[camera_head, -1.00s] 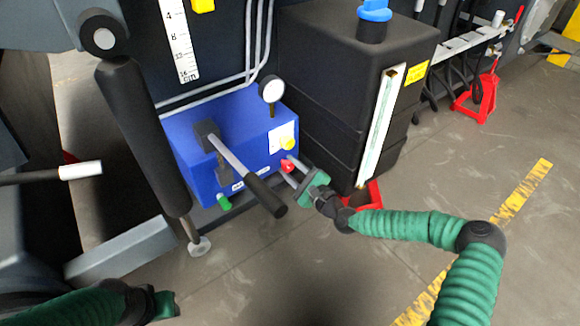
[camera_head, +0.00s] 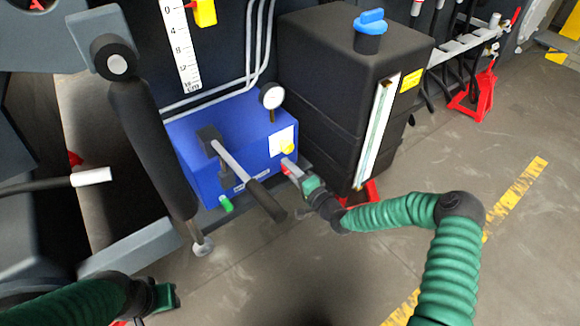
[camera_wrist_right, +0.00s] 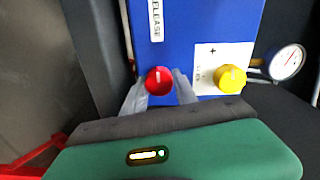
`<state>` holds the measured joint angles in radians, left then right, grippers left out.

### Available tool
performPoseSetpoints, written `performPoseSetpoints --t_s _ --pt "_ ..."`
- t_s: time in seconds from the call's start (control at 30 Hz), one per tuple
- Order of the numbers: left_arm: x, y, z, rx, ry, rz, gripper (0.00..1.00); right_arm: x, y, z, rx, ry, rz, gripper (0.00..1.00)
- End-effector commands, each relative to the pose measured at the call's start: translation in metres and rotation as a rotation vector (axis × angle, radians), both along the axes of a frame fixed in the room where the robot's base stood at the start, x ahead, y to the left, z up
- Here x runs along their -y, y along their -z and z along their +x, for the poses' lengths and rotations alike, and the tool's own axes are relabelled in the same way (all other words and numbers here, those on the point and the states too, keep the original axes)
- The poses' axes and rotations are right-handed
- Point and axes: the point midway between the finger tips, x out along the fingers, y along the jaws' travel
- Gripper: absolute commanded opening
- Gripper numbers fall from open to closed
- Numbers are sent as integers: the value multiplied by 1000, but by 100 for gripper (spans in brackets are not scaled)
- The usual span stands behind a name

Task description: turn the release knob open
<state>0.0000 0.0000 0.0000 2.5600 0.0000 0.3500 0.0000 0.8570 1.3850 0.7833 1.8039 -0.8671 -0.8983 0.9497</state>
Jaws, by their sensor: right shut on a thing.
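The red release knob (camera_wrist_right: 159,80) sits on the blue pump box (camera_head: 240,125), below a "RELEASE" label in the right wrist view. My right gripper (camera_wrist_right: 160,92) has one finger on each side of the knob and is shut on it. In the head view the right gripper (camera_head: 288,168) reaches the box's right front, and its fingers mostly hide the knob. My left gripper (camera_head: 168,297) is at the lower left, away from the box; its jaws do not show clearly.
A yellow knob (camera_wrist_right: 230,78) and a gauge (camera_wrist_right: 287,62) are right of the red knob. The pump's black-gripped lever (camera_head: 266,199) slants down left of my right gripper. A black tank (camera_head: 340,100) stands close on the right. Open floor lies in front.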

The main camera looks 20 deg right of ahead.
Motion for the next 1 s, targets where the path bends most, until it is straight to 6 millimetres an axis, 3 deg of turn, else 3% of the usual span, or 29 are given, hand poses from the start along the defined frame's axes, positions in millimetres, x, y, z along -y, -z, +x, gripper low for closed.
performPoseSetpoints --t_s 1.0 --pt "0 -38 0 0 0 0 36 -5 7 -4 311 -16 -906 0"
